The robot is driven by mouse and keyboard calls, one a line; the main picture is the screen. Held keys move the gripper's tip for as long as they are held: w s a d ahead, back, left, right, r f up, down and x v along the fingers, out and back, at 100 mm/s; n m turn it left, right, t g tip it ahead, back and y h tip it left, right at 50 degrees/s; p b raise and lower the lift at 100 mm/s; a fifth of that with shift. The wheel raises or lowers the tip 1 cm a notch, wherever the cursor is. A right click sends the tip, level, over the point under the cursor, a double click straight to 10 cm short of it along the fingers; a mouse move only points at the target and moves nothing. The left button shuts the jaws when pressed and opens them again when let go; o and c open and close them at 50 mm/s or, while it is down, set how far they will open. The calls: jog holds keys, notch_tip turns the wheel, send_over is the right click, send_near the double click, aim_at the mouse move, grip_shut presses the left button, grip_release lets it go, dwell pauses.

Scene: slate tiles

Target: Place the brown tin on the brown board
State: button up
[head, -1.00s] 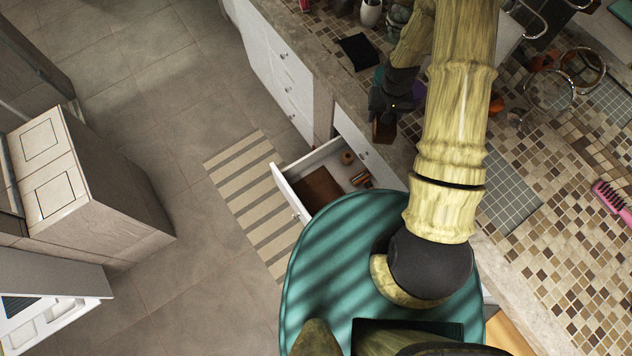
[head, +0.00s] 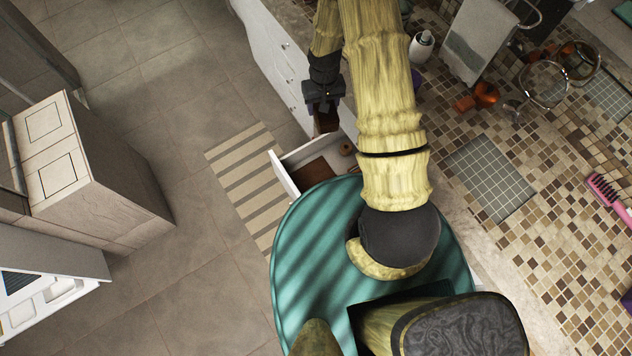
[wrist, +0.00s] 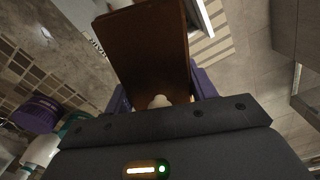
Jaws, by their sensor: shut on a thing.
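The brown tin (head: 326,123) is held in my gripper (head: 324,108), out past the counter edge and above the open drawer's far end in the head view. In the wrist view the tin (wrist: 147,45) fills the upper middle, between the purple fingers of my gripper (wrist: 160,98), which is shut on it. The brown board (head: 312,174) lies flat in the open drawer, apart from the tin. My teal base hides part of the board. The board cannot be made out in the wrist view.
The white drawer (head: 284,179) stands open from the counter, with a small round brown item (head: 345,149) inside. A striped rug (head: 240,181) lies on the floor beside it.

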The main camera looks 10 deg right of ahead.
jog(key=shift+a, duration=0.4)
jog(key=s+f+n+b, duration=0.2)
jog(key=f+b, duration=1.9)
jog(key=b, duration=0.5)
jog(key=s+f+n+b, duration=0.1)
jog(key=f+b, duration=2)
jog(key=b, duration=0.5)
jog(key=shift+s+a+f+n, duration=0.2)
jog(key=shift+s+f+n, duration=0.15)
jog(key=shift+n, duration=0.05)
jog(key=b, duration=0.3)
send_over(320, 185)
jog(key=shift+f, duration=3.1)
